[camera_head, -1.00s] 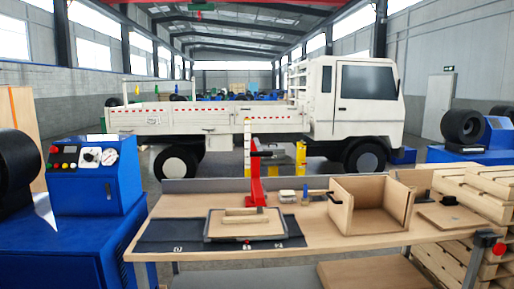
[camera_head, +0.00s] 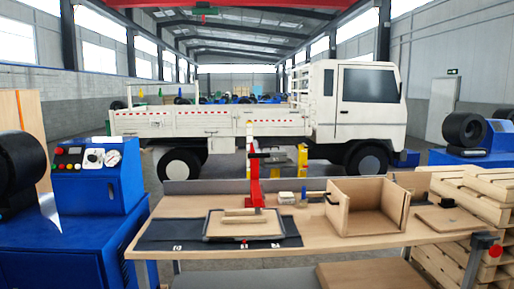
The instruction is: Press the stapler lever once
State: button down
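A tall red upright device (camera_head: 256,187), which looks like the stapler, stands on the workbench (camera_head: 330,241) just behind a shallow dark-rimmed tray (camera_head: 207,237). A short dark part sticks out to the right near its top; I cannot make out clearly which part is the lever. The tray holds a flat wooden board and a small wooden strip (camera_head: 243,219). It lies on a dark mat (camera_head: 165,236) with pale marks along its front. My gripper and arm are not in view.
An open wooden box (camera_head: 346,222) stands on the bench right of the red device, with small items between them. A blue machine (camera_head: 100,191) with a control panel stands at left. Stacked pallets (camera_head: 475,196) stand at right. A white truck (camera_head: 360,115) is behind.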

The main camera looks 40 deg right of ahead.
aim_at(258, 154)
jog(key=z, duration=0.1)
jog(key=i, duration=0.95)
jog(key=u, duration=0.1)
